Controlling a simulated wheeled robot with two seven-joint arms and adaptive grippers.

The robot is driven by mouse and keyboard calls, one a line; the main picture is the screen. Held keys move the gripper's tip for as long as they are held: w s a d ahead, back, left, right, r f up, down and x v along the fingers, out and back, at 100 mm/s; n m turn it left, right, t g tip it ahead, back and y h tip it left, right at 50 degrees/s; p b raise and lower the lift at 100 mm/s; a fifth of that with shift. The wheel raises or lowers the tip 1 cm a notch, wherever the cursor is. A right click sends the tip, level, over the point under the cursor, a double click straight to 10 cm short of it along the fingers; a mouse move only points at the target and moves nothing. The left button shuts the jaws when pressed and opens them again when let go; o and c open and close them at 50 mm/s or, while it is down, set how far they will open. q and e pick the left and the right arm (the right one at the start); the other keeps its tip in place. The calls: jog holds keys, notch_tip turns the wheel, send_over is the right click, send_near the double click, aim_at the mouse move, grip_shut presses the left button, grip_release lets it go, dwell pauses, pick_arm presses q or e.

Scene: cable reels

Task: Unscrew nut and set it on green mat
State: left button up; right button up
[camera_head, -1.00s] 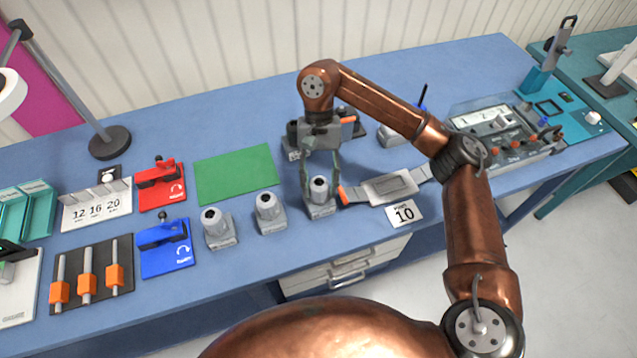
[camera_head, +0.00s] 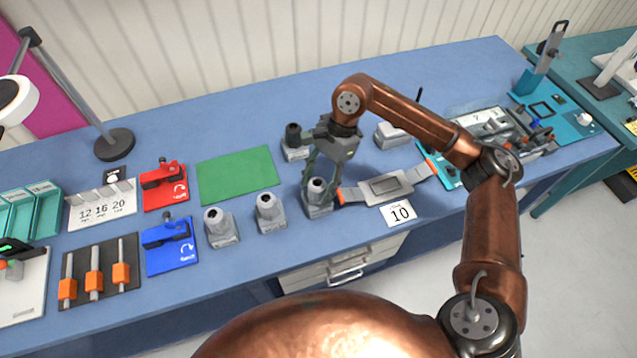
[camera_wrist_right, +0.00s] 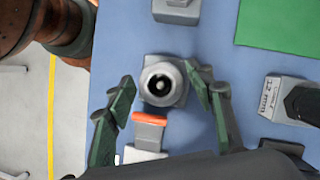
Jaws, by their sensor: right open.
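The green mat (camera_head: 237,175) lies bare on the blue bench. My right gripper (camera_head: 319,179) points down at the rightmost of three grey stands in the front row. My right gripper's fingers (camera_wrist_right: 160,80) are open, one on each side of the nut, with gaps visible between fingers and nut. Whether any thread is engaged cannot be seen. My left gripper is not in view.
Two similar grey stands (camera_head: 220,227) (camera_head: 270,211) stand left of the gripper. A dark-topped stand (camera_head: 295,142) is behind it. A grey strap-like fixture (camera_head: 384,187) with orange ends lies right, beside a "10" card (camera_head: 400,212). Red (camera_head: 164,186) and blue (camera_head: 168,246) fixtures stand left.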

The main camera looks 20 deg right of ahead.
jog(key=m+t+p, duration=0.1)
jog(key=m, duration=0.2)
jog(key=m+t+p, duration=0.1)
jog(key=m, duration=0.2)
jog(key=shift+s+r+m, duration=0.1)
jog(key=shift+m, duration=0.2)
jog(key=m+t+p, duration=0.1)
jog(key=m, duration=0.2)
jog(key=shift+t, duration=0.3)
jog(key=shift+m+t, duration=0.5)
jog(key=shift+m, duration=0.8)
jog(key=shift+c, duration=0.2)
